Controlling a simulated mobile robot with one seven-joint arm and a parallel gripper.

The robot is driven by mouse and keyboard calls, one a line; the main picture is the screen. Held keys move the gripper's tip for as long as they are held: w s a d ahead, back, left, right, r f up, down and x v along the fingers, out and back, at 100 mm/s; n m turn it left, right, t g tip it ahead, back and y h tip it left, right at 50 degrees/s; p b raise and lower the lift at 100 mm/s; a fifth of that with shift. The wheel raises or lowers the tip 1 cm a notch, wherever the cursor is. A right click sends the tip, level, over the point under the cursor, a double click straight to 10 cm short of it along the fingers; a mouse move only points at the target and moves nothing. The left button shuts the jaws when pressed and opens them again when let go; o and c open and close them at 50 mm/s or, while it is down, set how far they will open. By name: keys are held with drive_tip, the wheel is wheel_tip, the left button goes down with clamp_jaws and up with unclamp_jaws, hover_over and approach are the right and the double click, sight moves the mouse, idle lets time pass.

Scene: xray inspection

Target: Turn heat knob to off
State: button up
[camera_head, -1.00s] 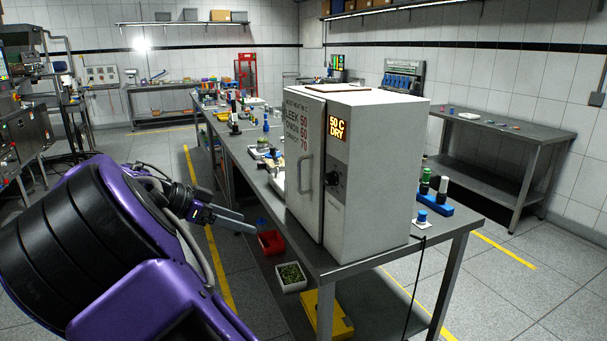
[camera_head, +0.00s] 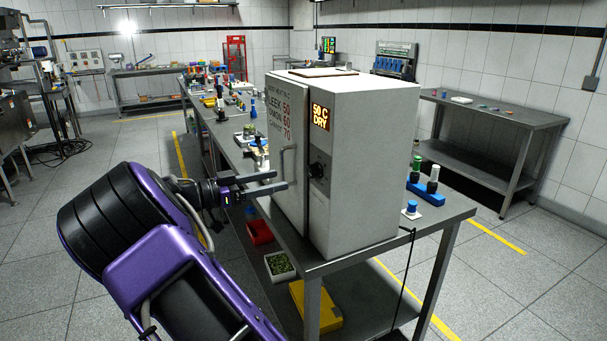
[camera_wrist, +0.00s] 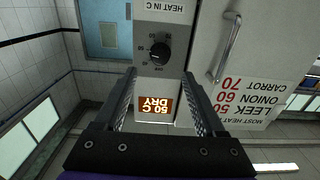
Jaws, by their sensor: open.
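The heat knob (camera_head: 317,170) is a round black dial on the front of a white heating cabinet (camera_head: 365,150), right of the door. In the wrist view the knob (camera_wrist: 159,52) appears upside down with marks around it; its exact setting is too small to read. An orange display (camera_head: 321,117) above it reads "50 C DRY". My gripper (camera_head: 280,180) is open and empty in front of the cabinet, overlapping the door handle in the head view. In the wrist view, the knob lies between and beyond the fingertips (camera_wrist: 160,75), apart from them.
The closed door carries a vertical handle (camera_wrist: 226,47) beside the knob panel. The cabinet stands on a metal table (camera_head: 440,214) with blue-based items (camera_head: 425,192) at its right. Red (camera_head: 259,232) and white (camera_head: 279,266) bins sit below. Floor is clear at the left.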

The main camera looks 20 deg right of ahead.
sight(309, 173)
drive_tip(key=d, duration=0.8)
drive_tip(key=shift+w+d, duration=0.15)
drive_tip(key=shift+d, duration=0.15)
clamp_jaws()
